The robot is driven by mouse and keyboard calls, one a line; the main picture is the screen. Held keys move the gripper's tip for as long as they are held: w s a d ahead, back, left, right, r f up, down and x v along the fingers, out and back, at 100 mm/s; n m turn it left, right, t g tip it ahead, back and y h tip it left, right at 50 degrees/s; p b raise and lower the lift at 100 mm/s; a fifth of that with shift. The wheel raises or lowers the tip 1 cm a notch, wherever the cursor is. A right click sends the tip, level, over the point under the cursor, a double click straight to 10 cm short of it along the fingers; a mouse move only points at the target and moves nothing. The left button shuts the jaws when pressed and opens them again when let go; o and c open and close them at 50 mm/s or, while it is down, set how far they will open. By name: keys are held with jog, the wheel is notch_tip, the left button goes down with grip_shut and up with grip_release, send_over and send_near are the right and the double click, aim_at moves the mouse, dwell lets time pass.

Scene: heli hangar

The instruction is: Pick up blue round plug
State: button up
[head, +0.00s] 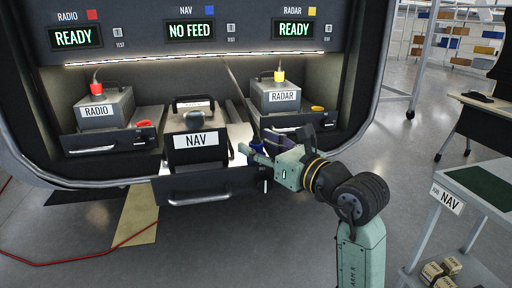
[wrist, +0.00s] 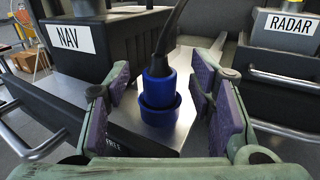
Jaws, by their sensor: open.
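The blue round plug (wrist: 158,88) stands upright in the wrist view, with a black cable rising from its top. Its wider blue lower part sits on a light metal surface beside the NAV unit. My gripper (wrist: 159,77) is open, with one purple-padded finger on each side of the plug and a visible gap on both sides. In the head view my gripper (head: 262,150) is just right of the NAV unit (head: 196,141), at the console's front. There the plug is mostly hidden behind the fingers.
The RADIO unit (head: 105,109) and RADAR unit (head: 281,96) stand in their trays to either side. The NAV screen (head: 191,30) reads NO FEED; the other two read READY. A NAV-labelled side table (head: 470,187) stands at right. A red cable (head: 75,258) lies on the floor.

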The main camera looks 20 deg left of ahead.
grip_shut()
dwell(0.5)
